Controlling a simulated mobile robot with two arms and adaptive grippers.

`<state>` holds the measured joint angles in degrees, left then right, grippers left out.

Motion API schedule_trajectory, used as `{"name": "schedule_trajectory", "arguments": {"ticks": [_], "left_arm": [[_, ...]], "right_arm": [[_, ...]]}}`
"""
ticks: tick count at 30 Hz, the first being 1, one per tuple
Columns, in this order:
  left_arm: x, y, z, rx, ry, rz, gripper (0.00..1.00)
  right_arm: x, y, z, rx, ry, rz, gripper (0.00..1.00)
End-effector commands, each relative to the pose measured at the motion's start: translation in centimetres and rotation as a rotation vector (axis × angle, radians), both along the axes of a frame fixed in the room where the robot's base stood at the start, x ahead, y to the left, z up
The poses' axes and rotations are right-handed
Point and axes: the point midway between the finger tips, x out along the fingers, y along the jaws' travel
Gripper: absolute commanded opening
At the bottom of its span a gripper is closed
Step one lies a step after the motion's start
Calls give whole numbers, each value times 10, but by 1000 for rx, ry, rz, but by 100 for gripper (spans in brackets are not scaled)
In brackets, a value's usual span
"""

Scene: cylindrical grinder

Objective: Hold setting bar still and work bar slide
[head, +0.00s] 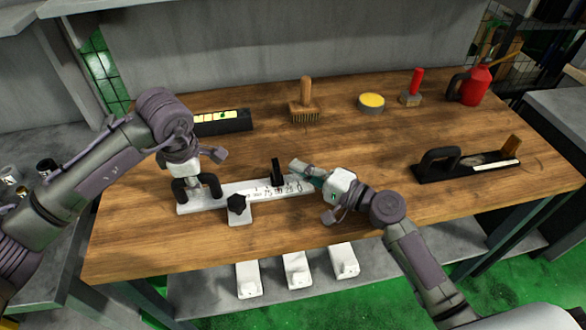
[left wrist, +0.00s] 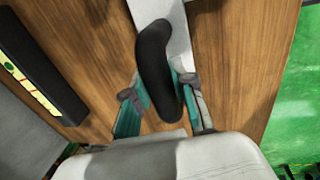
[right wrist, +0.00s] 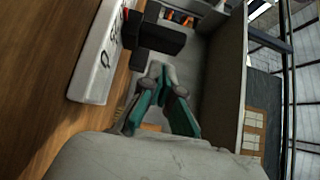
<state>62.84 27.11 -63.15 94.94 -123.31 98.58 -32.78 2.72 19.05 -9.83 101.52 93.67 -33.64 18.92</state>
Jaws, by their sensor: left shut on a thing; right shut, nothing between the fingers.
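The setting bar (head: 240,189) is a long white bar with a printed scale, lying on the wooden bench. Its black arched handle (head: 214,183) is at the left end and shows in the left wrist view (left wrist: 155,60). My left gripper (head: 193,188) is shut on this handle. The black upright slide (head: 276,171) stands on the scale part, right of a black star knob (head: 238,203) on a white block. The slide also shows in the right wrist view (right wrist: 158,40). My right gripper (head: 297,167) is shut and empty, just right of the slide, with a small apparent gap.
At the back are a black tray with yellow pieces (head: 222,121), a brush (head: 305,105), a yellow-topped tin (head: 371,103) and a red can (head: 474,86). A black-handled tool (head: 465,163) lies at right. White blocks (head: 297,271) sit on the lower shelf. The bench's front right is clear.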

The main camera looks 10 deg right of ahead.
Motion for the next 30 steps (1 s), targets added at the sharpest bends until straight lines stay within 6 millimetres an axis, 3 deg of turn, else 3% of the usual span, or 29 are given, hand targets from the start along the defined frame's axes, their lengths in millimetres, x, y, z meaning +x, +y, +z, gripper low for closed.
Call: {"name": "schedule_trajectory", "arguments": {"ticks": [3, 12, 18, 28, 29, 30], "left_arm": [[0, -1, 0, -4, 0, -1, 0], [0, -1, 0, -3, 1, -1, 0], [0, -1, 0, -2, 1, 0, 0], [0, 0, 0, -1, 0, 1, 0], [0, 0, 0, -1, 0, 1, 26], [0, 0, 0, -1, 0, 1, 33]], "right_arm": [[-3, -27, -2, -4, 4, -2, 0], [-52, -72, -2, -2, 4, -2, 0], [-67, -88, -1, -2, 2, -2, 0], [-70, -91, 0, -1, 0, 0, 0], [-70, -91, 0, -1, 0, 0, 0], [-70, -91, 0, -1, 0, -1, 0]]}}
